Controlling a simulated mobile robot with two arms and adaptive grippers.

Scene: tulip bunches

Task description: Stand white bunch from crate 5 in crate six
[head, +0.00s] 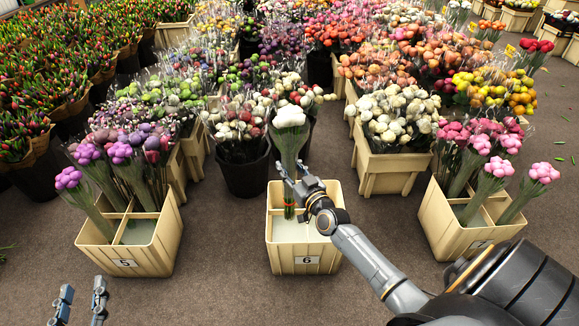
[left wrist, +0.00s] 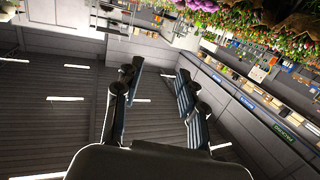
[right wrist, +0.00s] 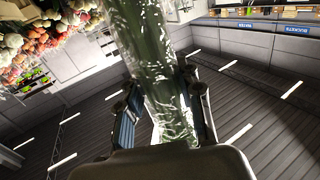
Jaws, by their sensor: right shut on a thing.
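The white bunch (head: 289,118) stands upright over crate six (head: 305,258), its wrapped stems reaching down inside the crate's walls. Whether the stem ends touch the crate floor I cannot tell. My right gripper (head: 290,186) is shut on the wrapped stems, which also fill the middle of the right wrist view (right wrist: 158,75). Crate 5 (head: 150,262) stands at the left with purple bunches (head: 118,153) in it and a bare compartment in front. My left gripper (head: 80,292) is open and empty at the lower left; its spread fingers show in the left wrist view (left wrist: 155,85).
A third crate (head: 450,232) with pink bunches (head: 497,168) stands at the right, near my right arm. A dark bucket of flowers (head: 245,172) and a crate of cream flowers (head: 390,170) stand behind crate six. Bare floor lies between the crates.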

